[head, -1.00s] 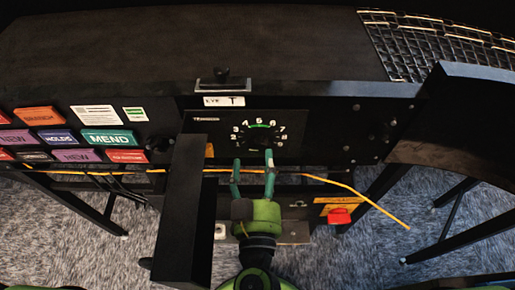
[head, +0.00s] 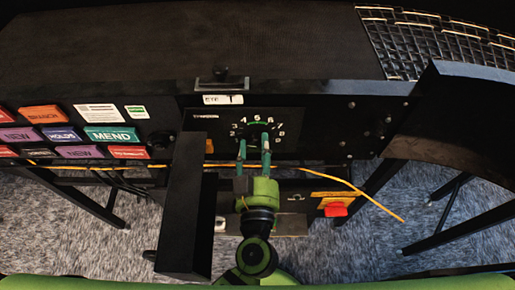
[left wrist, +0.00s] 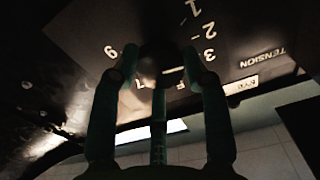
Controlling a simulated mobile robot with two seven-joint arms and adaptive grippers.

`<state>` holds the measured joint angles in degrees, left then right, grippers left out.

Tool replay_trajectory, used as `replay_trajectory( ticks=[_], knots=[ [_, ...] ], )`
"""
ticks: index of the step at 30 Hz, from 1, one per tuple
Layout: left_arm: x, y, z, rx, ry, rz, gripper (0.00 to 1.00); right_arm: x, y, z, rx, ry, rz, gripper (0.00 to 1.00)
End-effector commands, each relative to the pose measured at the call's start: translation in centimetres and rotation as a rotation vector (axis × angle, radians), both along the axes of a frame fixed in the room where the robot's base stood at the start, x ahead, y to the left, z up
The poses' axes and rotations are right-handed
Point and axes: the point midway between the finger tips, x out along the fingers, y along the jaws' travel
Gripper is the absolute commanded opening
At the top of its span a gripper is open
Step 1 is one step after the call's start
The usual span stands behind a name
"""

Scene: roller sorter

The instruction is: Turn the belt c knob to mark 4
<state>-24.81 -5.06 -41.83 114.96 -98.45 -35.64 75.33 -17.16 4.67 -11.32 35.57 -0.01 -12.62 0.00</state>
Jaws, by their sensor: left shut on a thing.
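The dial (head: 258,124) is on the dark front panel, with white numbers around a black knob and a green arc along its top. The knob shows in the left wrist view (left wrist: 152,62) as a dark, blurred shape between the fingertips. My left gripper (head: 253,141) is shut on the knob from the front. In the left wrist view its fingers (left wrist: 160,72) stand on either side of it, with the word TENSION upside down at the right. The fingers hide the lower dial in the head view. Which number the knob points to cannot be told. My right gripper is not in view.
A black box-like post (head: 186,205) stands close left of my left gripper. A red button (head: 336,210) on a yellow plate sits at lower right. A yellow cable (head: 350,186) runs below the panel. Coloured signs (head: 108,134) fill the left.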

Motion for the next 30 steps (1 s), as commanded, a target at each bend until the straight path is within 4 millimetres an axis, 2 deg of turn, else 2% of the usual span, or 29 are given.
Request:
replay_trajectory(
  ticks=[17, 30],
  knots=[
    [-0.1, 0.1, -0.7, 0.144, 0.01, 0.0, 0.13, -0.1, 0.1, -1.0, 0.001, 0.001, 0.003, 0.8],
    [-0.1, 0.2, -0.7, 0.529, 0.015, 0.0, 0.13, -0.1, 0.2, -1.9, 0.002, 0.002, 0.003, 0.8]
  ],
)
